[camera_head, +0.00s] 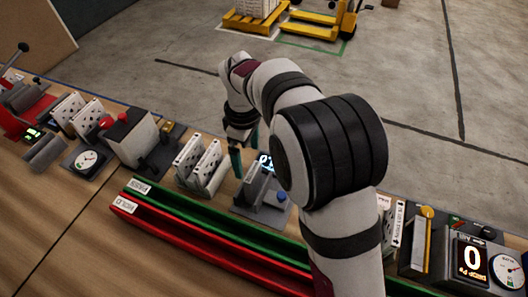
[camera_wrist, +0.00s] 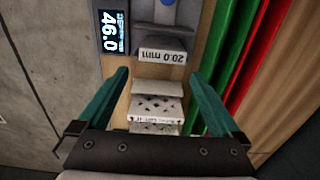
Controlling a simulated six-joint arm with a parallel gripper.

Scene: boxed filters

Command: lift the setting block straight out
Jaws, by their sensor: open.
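The block labelled "20.0 mm" (camera_wrist: 162,57), which looks like the setting block, sits at the grey gauge (camera_wrist: 150,18) in the wrist view. In the head view the gauge (camera_head: 270,208) stands behind the green channel, partly behind my arm; I cannot clearly make out the block there. My gripper (camera_wrist: 158,76) is open, with its teal fingers apart and nothing held between them. In the wrist view the block's label lies just beyond the fingertips, between their lines. The head view shows my gripper (camera_head: 245,152) above the bench, left of the gauge.
A display (camera_wrist: 114,32) reading 46.0 is beside the gauge. White perforated filters (camera_wrist: 156,105) show between my fingers, and white filters (camera_head: 200,162) stand left of the gauge. Green (camera_head: 190,208) and red (camera_head: 185,235) channels run along the front. A dial station (camera_head: 507,270) is at right.

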